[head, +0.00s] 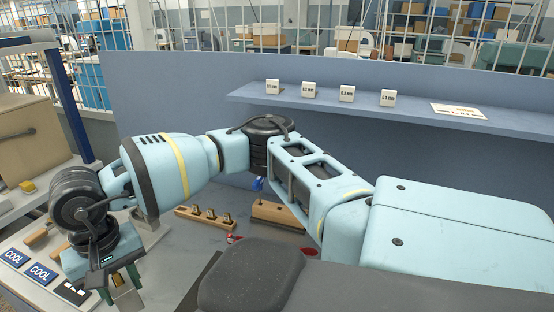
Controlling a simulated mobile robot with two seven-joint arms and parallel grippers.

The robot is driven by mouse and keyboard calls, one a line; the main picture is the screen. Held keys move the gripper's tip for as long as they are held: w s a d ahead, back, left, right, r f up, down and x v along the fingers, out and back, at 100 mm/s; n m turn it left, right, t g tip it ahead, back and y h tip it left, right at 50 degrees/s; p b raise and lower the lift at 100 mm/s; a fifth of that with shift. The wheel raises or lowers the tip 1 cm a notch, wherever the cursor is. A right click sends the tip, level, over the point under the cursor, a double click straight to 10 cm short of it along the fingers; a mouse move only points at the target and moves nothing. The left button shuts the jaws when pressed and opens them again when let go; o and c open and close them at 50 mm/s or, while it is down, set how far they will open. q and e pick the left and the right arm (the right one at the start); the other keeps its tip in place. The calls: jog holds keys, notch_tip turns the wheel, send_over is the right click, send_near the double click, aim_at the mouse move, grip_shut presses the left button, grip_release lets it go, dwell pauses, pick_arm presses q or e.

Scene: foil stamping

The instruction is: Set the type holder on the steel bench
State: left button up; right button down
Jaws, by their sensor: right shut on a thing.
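My right gripper (121,287) is at the lower left of the head view, pointing down, with its arm reaching across from the right. My left gripper is not in view.
A wooden rack (205,217) with brass pieces and a wooden block (278,213) stand at the bench's back. Blue COOL plates (42,273) and wooden-handled tools (39,236) lie at left. A blue shelf (330,107) holds several small labelled blocks. Bare bench shows left of centre.

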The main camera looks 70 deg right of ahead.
jog(key=m, duration=0.2)
jog(key=w+m, duration=0.1)
jog(key=m, duration=0.1)
jog(key=shift+w+d+r, duration=0.1)
jog(key=shift+d+r, duration=0.1)
jog(key=shift+d, duration=0.05)
jog(key=m, duration=0.3)
jog(key=w+m, duration=0.1)
jog(key=shift+d+r, duration=0.15)
jog(key=shift+d, duration=0.15)
jog(key=w+d+m, duration=0.1)
jog(key=d+m, duration=0.2)
jog(key=m, duration=0.8)
jog(key=w+d+m, duration=0.2)
jog(key=d+m, duration=0.2)
jog(key=m, duration=0.7)
jog(key=shift+f+m+b, duration=0.2)
jog(key=shift+m+b, duration=0.2)
jog(key=shift+f, duration=5)
jog(key=shift+f, duration=0.1)
